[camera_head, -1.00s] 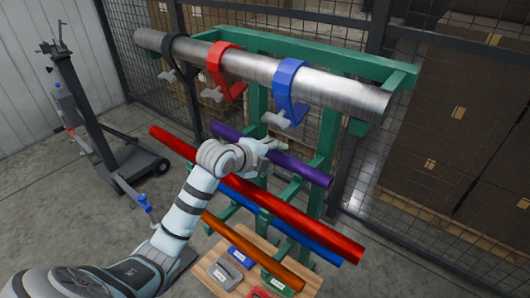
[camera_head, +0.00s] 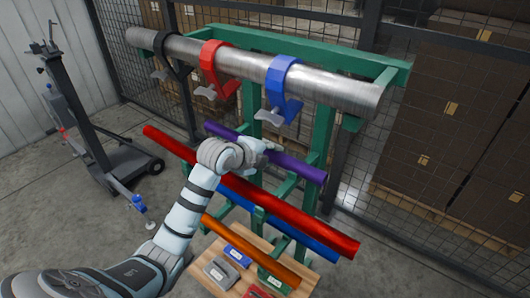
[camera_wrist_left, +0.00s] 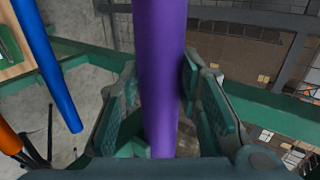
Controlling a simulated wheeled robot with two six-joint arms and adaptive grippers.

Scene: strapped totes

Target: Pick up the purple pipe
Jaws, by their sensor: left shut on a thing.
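The purple pipe (camera_head: 300,168) lies slanted across the green rack, below the large grey metal pipe. My left gripper (camera_head: 262,148) is at the pipe's middle, and my wrist hides part of that stretch. In the left wrist view the purple pipe (camera_wrist_left: 160,60) runs between the two fingers of the left gripper (camera_wrist_left: 160,115), which is shut on it. From these views I cannot tell whether the pipe is clear of the rack's arms. My right gripper is in neither view.
A red pipe (camera_head: 290,212), a blue pipe (camera_head: 310,243) and an orange pipe (camera_head: 250,252) lie lower on the green rack (camera_head: 318,135). Black, red (camera_head: 212,65) and blue clamps hang on the metal pipe (camera_head: 335,88) above. A wooden board (camera_head: 205,262) with small items is below.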

